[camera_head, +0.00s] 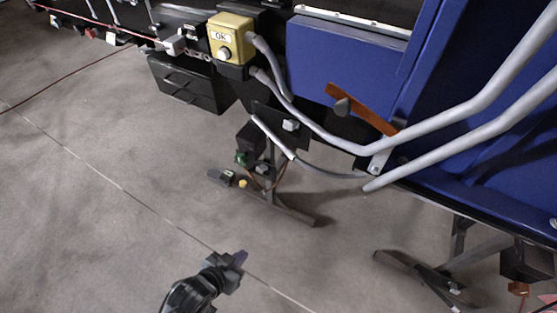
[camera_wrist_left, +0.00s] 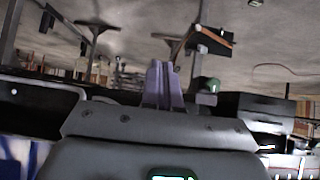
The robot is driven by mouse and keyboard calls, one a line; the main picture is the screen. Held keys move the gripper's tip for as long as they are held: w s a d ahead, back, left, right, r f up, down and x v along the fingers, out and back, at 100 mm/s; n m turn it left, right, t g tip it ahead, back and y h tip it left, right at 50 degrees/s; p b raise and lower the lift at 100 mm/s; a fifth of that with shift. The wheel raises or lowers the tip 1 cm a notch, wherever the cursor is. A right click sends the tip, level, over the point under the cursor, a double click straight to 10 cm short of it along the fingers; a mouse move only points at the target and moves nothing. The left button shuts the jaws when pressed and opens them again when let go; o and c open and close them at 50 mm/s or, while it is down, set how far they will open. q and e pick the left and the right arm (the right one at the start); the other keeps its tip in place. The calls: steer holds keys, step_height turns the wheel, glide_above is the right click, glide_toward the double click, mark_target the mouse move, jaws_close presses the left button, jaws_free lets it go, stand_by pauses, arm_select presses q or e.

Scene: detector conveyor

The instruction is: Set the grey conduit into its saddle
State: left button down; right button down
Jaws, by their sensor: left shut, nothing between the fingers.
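Grey conduits (camera_head: 430,136) run along the blue machine from the upper right. A lower grey length (camera_head: 470,132) comes down to the left and meets a thin dark cable near the machine's lower edge. A short light-grey length (camera_head: 272,137) slopes beside the black stand. A pale metal bracket (camera_head: 378,160) sits under the conduits; I cannot tell whether it is the saddle. My left gripper (camera_head: 240,258) is low over the floor, well away from the conduits. Its purple fingers (camera_wrist_left: 163,86) are together and empty. My right gripper is out of view.
The yellow box (camera_head: 230,38) is at the top. An orange bar (camera_head: 350,106) crosses the blue machine (camera_head: 340,58). A black stand (camera_head: 285,208) with small parts stands on the floor below.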

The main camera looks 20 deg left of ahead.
mark_target(276, 139)
arm_select(q)
steer(key=w+d+m+t+h+p, duration=0.2)
steer(key=w+t+h, duration=0.3)
steer(key=w+h, duration=0.15)
steer(key=w+a+r+m+t+h+p, duration=0.2)
steer(key=w+a+r+h+p, duration=0.1)
steer(key=w+a+r, duration=0.4)
steer(key=w+a, duration=0.1)
steer(key=w, duration=0.1)
steer(key=shift+w+m, duration=0.3)
steer(key=shift+w, duration=0.1)
steer(key=b+x, duration=0.2)
steer(key=x, duration=1.2)
steer(key=shift+b, duration=0.4)
steer(key=shift+a+r, duration=0.1)
